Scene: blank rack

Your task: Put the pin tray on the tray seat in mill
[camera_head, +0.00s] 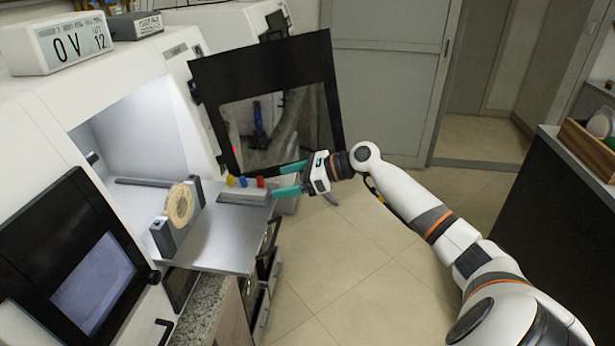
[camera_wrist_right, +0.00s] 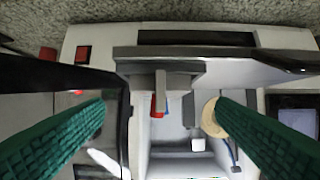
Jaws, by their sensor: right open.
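The pin tray (camera_head: 243,198) is a grey block with small yellow, blue and red pins standing along it. It sits at the right end of the metal shelf in the mill's (camera_head: 135,125) open front. My right gripper (camera_head: 281,179) is open, its teal fingers pointing left towards the tray, just right of it. In the right wrist view, the fingers stand wide apart with the pin tray (camera_wrist_right: 172,90) beyond and between them; red and blue pins show there. A flat grey strip (camera_head: 143,182) lies inside the mill; I cannot tell whether it is the tray seat. My left gripper is not in view.
A tan disc (camera_head: 179,204) stands upright in a dark holder on the metal shelf (camera_head: 222,248). The mill's dark-framed door (camera_head: 265,100) stands open behind my right gripper. A display box (camera_head: 75,42) sits on top. The floor (camera_head: 350,265) right of the shelf is clear.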

